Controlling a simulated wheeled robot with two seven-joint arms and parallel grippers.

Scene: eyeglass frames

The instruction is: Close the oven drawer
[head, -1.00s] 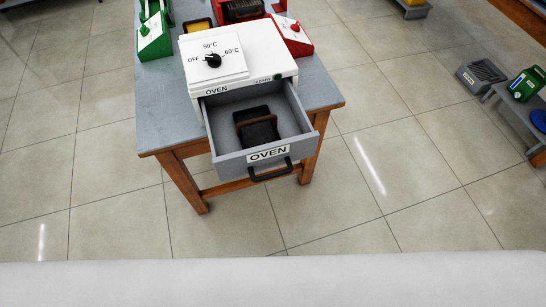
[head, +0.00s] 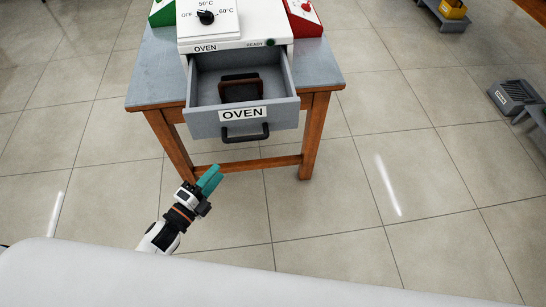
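The oven (head: 222,42) is a white box with a dial on top, standing on a table. Its grey drawer (head: 290,107) is pulled out toward me, with an OVEN label and a black handle (head: 245,133) on the front. A dark brown-framed item (head: 239,89) sits inside the drawer. My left gripper (head: 211,178), with teal fingers, is below and left of the handle, apart from it, and nothing shows in it. Whether its fingers are parted is hard to tell. My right gripper is out of view.
The grey-topped table (head: 150,75) has brown wooden legs and a low crossbar. A green device (head: 162,12) and a red device (head: 303,18) flank the oven. A grey bin (head: 516,95) is on the far right. The tiled floor between is clear.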

